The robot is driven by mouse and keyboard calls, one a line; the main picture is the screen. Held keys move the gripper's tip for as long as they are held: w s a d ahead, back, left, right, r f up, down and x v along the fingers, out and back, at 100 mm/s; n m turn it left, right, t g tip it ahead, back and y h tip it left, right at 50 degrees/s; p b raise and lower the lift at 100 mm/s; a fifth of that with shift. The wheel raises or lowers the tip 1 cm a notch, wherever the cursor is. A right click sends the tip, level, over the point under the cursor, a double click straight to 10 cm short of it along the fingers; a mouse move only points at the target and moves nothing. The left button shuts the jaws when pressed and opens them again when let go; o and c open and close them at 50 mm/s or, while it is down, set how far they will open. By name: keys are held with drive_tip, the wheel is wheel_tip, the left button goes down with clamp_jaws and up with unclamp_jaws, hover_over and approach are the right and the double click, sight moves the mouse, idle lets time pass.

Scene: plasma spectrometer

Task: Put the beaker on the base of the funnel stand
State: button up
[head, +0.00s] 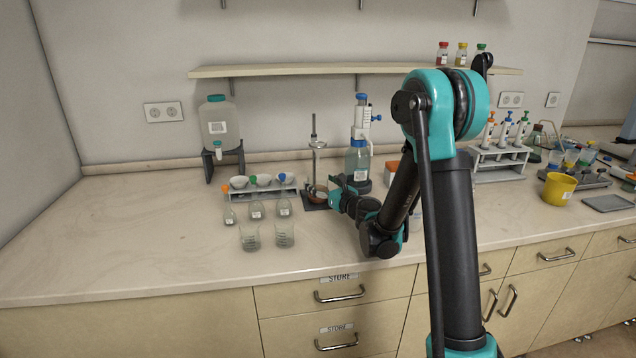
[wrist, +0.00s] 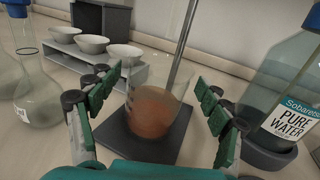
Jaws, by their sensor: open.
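A clear beaker with brown liquid (wrist: 151,112) stands upright on the dark square base of the funnel stand (wrist: 118,142), in front of the metal rod (wrist: 186,32). In the head view the stand's rod (head: 314,130) rises from the base (head: 308,199), and the beaker is partly hidden by my gripper. My gripper (head: 335,190) is open, and in the wrist view its two fingers (wrist: 158,100) are spread on either side of the beaker. A gap shows on each side between finger and glass.
A pure water bottle (wrist: 292,95) stands close to the right finger; it also shows in the head view (head: 357,160). A rack with white bowls (head: 262,187), several flasks (head: 256,210) and two beakers (head: 249,238) are left of the stand. The counter's far left is clear.

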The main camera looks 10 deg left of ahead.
drive_tip(key=v, duration=1)
drive_tip(key=shift+d, duration=0.1)
